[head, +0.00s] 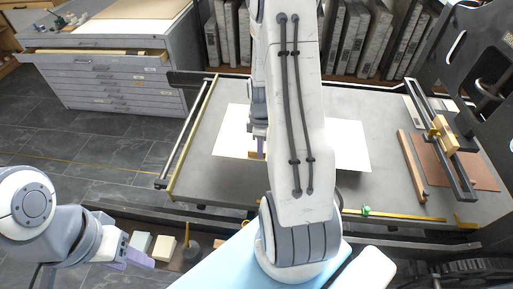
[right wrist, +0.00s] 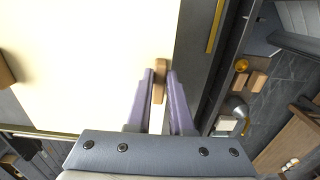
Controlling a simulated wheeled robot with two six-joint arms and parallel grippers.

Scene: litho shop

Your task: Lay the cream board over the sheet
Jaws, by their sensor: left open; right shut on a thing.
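The cream board (head: 347,146) is over the grey press bed (head: 215,180), partly hidden behind my right arm. It fills much of the right wrist view (right wrist: 80,70). My right gripper (right wrist: 161,80) is shut on a small wooden grip (right wrist: 159,84) near the board's edge. A second wooden block (right wrist: 5,70) shows at the left of that view. I cannot tell whether the board touches the bed. No separate sheet can be made out. My left gripper (head: 138,256) is open and empty, low at the left, away from the board.
A wooden bar (head: 411,165) and a brown plate (head: 455,160) lie at the bed's right, by a dark rail with a wooden block (head: 443,135). Yellow strips edge the bed. Small blocks (head: 164,248) stand near my left gripper. A drawer cabinet (head: 110,72) stands at the back left.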

